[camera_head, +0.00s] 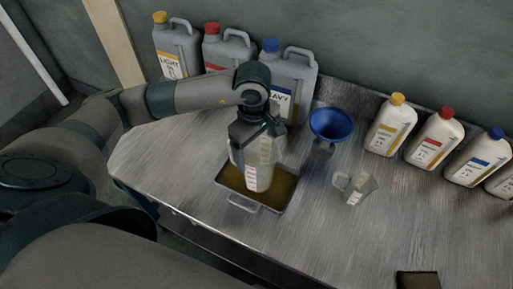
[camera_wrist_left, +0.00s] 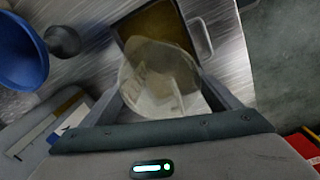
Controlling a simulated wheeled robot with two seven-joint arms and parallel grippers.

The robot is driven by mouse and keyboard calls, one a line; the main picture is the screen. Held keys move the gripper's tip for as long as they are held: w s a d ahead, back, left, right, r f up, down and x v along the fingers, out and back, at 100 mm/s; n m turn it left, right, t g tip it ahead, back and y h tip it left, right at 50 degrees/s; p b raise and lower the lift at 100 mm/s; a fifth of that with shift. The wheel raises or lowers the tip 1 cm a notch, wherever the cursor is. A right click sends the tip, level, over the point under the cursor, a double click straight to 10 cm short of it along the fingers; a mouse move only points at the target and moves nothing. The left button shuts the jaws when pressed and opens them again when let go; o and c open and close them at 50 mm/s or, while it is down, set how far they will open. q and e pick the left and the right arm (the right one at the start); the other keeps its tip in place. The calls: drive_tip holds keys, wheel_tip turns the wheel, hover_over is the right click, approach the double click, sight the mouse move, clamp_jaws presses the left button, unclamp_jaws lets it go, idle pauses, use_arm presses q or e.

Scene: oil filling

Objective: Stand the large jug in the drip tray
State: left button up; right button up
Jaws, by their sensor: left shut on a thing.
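The large jug (camera_head: 258,170) is clear plastic with red and dark markings on its side. My left gripper (camera_head: 256,133) is shut on its upper part and holds it roughly upright. The drip tray (camera_head: 237,203) is a shallow metal tray with a brownish floor and a handle at its front. The jug's lower end overlaps the tray's interior; I cannot tell if it touches the floor. In the left wrist view the jug (camera_wrist_left: 160,75) sits between the fingers, with the tray (camera_wrist_left: 190,18) beyond it. My right gripper is not in view.
A blue funnel (camera_head: 331,125) on a stand and a small clear jug (camera_head: 354,187) are right of the tray. Grey canisters (camera_head: 230,50) stand behind; white bottles (camera_head: 390,126) line the right back. A small dark object (camera_head: 417,281) lies at the front right.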

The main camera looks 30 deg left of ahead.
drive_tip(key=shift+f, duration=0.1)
use_arm(q)
drive_tip(key=shift+f, duration=0.15)
drive_tip(key=o, duration=1.1)
drive_tip(key=shift+o, duration=1.3)
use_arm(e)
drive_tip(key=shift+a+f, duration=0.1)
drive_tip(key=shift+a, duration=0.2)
use_arm(q)
drive_tip(key=shift+r, duration=0.25)
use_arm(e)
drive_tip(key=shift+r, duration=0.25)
